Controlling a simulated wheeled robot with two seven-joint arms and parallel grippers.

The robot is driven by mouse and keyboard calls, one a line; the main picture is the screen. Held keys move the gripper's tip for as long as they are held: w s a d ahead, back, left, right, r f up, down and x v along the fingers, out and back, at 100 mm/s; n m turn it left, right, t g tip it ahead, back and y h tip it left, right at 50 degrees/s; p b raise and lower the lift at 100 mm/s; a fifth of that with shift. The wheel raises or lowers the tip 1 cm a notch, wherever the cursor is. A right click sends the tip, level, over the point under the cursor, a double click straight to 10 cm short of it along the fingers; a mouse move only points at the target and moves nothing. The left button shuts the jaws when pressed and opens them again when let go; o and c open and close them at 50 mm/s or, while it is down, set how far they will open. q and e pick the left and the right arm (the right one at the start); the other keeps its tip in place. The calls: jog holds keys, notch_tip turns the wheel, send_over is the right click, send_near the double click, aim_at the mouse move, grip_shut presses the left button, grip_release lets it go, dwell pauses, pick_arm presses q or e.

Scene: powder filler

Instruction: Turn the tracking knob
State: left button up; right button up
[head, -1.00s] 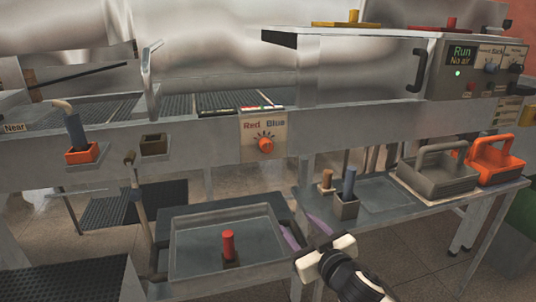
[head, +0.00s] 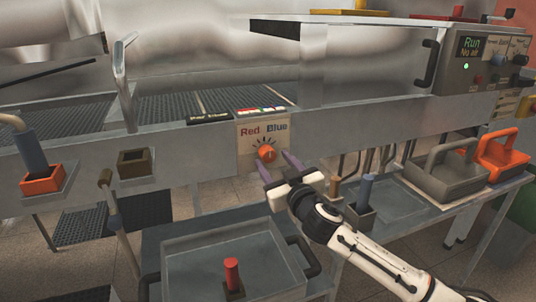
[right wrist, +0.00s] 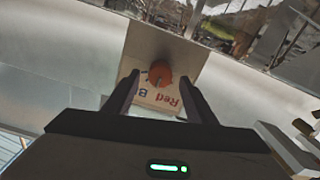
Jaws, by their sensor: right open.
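The orange tracking knob (head: 267,153) sits on a pale plate (head: 250,141) marked "Red" and "Blue" on the front of the metal rail. My right gripper (head: 276,165) is open, just below the knob, with its two purple-grey fingers pointing up at the plate. In the right wrist view the knob (right wrist: 159,75) shows ahead, between and beyond the open fingertips (right wrist: 158,88). The fingers appear apart from the knob. My left gripper is not in view.
A metal tray (head: 178,252) with a red-topped peg (head: 231,272) lies below. A grey carrier (head: 450,180) and an orange carrier (head: 503,157) stand on the right-hand table. A control box (head: 484,64) reads "Run" and "No air". An orange socket (head: 42,181) is at left.

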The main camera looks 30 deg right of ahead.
aim_at(270, 157)
jog(key=x, duration=0.3)
jog(key=shift+w, duration=0.3)
jog(key=shift+w+d, duration=0.1)
jog(key=shift+w, duration=0.25)
jog(key=c, duration=1)
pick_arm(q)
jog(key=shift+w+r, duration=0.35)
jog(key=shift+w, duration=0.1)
pick_arm(e)
jog(key=shift+c, duration=0.2)
jog(key=shift+f, duration=0.1)
